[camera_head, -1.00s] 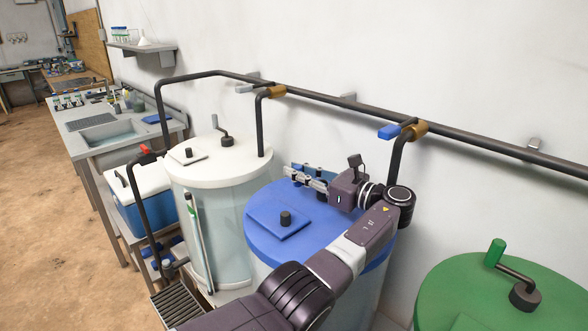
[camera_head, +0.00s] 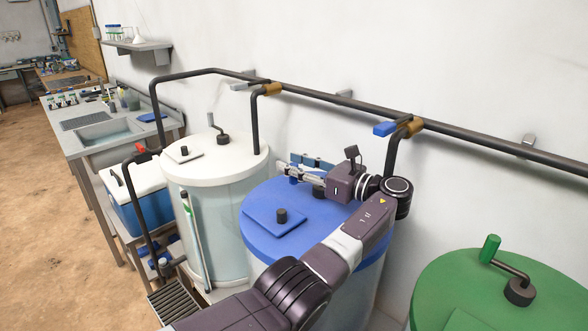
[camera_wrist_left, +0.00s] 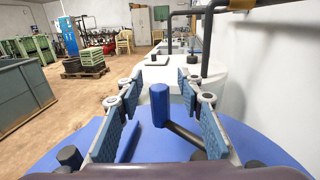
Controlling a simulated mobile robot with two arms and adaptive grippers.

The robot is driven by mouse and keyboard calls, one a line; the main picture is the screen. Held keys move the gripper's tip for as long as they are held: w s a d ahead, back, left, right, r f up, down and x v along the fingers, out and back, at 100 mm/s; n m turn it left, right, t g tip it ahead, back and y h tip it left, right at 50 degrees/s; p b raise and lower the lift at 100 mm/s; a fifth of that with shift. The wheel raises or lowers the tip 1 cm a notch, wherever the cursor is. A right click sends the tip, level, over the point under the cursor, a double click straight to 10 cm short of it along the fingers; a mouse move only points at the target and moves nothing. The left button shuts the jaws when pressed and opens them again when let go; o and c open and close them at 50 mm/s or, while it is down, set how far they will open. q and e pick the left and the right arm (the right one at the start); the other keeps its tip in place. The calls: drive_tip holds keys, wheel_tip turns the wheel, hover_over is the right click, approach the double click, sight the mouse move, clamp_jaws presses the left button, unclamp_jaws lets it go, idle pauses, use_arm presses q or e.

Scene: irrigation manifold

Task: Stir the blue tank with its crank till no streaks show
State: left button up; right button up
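The blue tank's lid (camera_head: 345,238) is in the middle of the head view, with a square blue hatch and black knob on it. The crank's upright blue handle (camera_wrist_left: 159,105) stands between my left gripper's blue finger pads in the wrist view, with a gap on both sides. Its dark arm (camera_wrist_left: 186,134) runs down to the right. In the head view the hub (camera_head: 318,190) shows just below the gripper. My left gripper (camera_head: 297,167) is open around the handle over the lid's far side. My right gripper is not in view. No streaks can be made out; my arm hides part of the tank.
A white tank (camera_head: 215,160) with its own crank stands to the left, a green tank (camera_head: 475,300) to the right. A black pipe (camera_head: 330,100) runs along the wall, with a downpipe (camera_head: 393,155) close behind my left wrist. A blue cooler (camera_head: 140,210) is farther left.

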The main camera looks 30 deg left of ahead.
use_arm(q)
wheel_tip(320, 180, up, 9)
drive_tip(key=shift+f, duration=0.2)
drive_tip(key=shift+c, duration=0.3)
